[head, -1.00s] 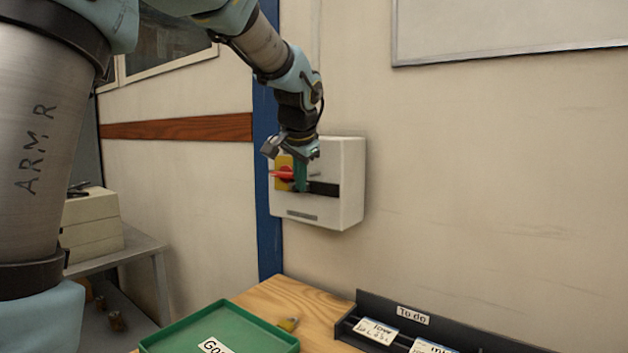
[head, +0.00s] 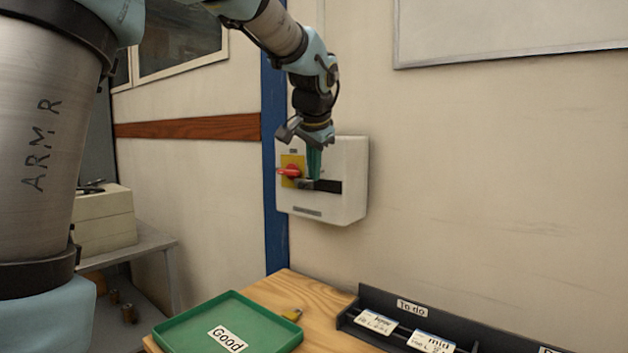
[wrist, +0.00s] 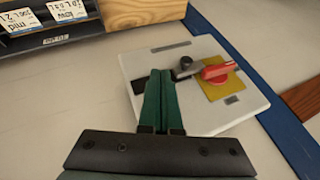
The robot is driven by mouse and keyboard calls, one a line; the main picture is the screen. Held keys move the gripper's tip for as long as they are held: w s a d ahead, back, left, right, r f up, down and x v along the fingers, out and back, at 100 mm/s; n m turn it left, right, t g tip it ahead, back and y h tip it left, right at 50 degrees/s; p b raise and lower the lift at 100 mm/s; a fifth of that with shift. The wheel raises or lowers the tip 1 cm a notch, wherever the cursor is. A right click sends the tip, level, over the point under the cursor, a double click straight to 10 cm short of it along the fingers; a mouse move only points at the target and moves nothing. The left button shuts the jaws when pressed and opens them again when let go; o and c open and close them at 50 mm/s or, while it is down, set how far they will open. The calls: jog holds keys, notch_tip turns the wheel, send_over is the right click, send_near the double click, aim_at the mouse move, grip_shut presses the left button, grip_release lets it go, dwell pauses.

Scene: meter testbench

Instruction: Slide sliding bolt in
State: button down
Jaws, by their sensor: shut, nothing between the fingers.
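A white box (head: 350,165) is fixed to the wall; it also shows in the wrist view (wrist: 145,65). It carries a red handle (head: 288,172) on a yellow plate (head: 292,160), both also clear in the wrist view. The fingers are in front of the box beside the bolt. I cannot tell whether they touch it.
A blue post (head: 274,120) runs up the wall left of the box.

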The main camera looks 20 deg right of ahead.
jog(key=b+v, duration=0.1)
jog(key=v, duration=0.6)
jog(key=shift+s, duration=0.35)
jog(key=shift+r, duration=0.15)
jog(key=w+a+f+n+g+y, duration=0.25)
jog(key=a+f+n, duration=0.25)
jog(key=a+f, duration=1.2)
jog(key=s+a+f+n+g, duration=0.1)
jog(key=s+a+f+n, duration=0.2)
jog(key=s+a+f, duration=0.3)
jog(key=s+a+f+n+g, duration=0.1)
jog(key=s+a+f+n, duration=0.3)
jog(key=a+f, duration=0.5)
jog(key=shift+s+a+f+n, duration=0.3)
jog(key=shift+s+a+f, duration=0.1)
jog(key=shift+s+f, duration=0.55)
